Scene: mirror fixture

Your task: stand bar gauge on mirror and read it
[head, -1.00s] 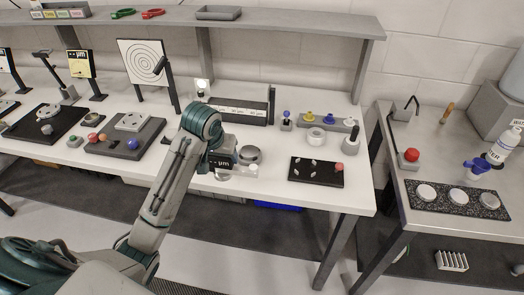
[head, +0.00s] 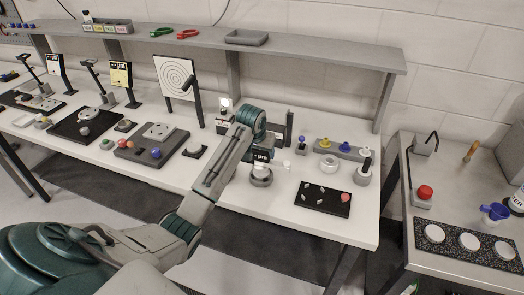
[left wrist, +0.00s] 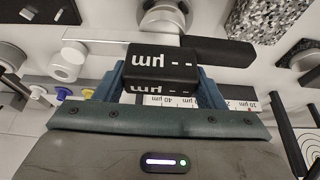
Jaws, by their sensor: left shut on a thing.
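My left gripper (head: 258,148) is shut on a black bar gauge (left wrist: 160,66), gripped between two blue fingers in the left wrist view. Its display reads "-- µm" and appears upside down there. In the head view the gauge (head: 262,156) shows just behind a round silver piece (head: 261,178), which looks like the mirror in its mount. That round piece is partly cut off at the top of the left wrist view (left wrist: 160,16). I cannot tell whether the gauge touches anything beneath it. My right gripper is not in view.
A printed µm scale strip (left wrist: 178,101) lies close beyond the fingers. A black plate (head: 323,199) with small pieces and a red ball is to the right, near a white ring (head: 329,164). A black cradle (head: 194,151) stands left. The bench front near the arm is clear.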

